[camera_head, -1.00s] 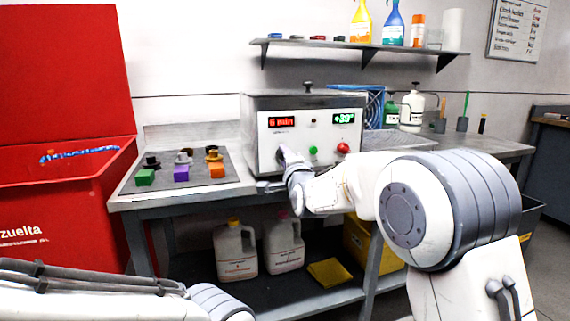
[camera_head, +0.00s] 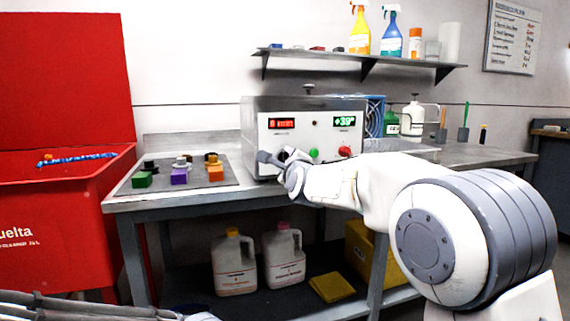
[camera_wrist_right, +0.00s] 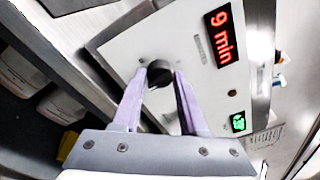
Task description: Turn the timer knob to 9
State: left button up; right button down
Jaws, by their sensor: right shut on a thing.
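A grey box-shaped machine (camera_head: 262,140) stands on the bench, with a red display (camera_head: 282,122) and a green one on its front. In the right wrist view the red display (camera_wrist_right: 221,35) reads "9 min". The dark timer knob (camera_wrist_right: 159,73) sits below it on the pale panel. My right gripper (camera_wrist_right: 161,76) is shut on the knob, one finger on each side. In the head view my right gripper (camera_head: 275,159) is at the lower left of the machine's front, largely covering the knob. My left gripper is out of the frame; only part of its arm shows at the bottom left.
A green button (camera_head: 313,154) and a red knob (camera_head: 345,152) are right of my gripper. A mat (camera_head: 222,183) with colored blocks lies to the left, beside a red bin (camera_head: 60,215). Jugs stand on the lower shelf.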

jog(key=shift+a+f, duration=0.1)
jog(key=shift+f, duration=0.05)
dwell(0.3)
jog(key=shift+c, duration=2.3)
grip_release()
jog(key=v, duration=1)
jog(key=shift+s, duration=0.2)
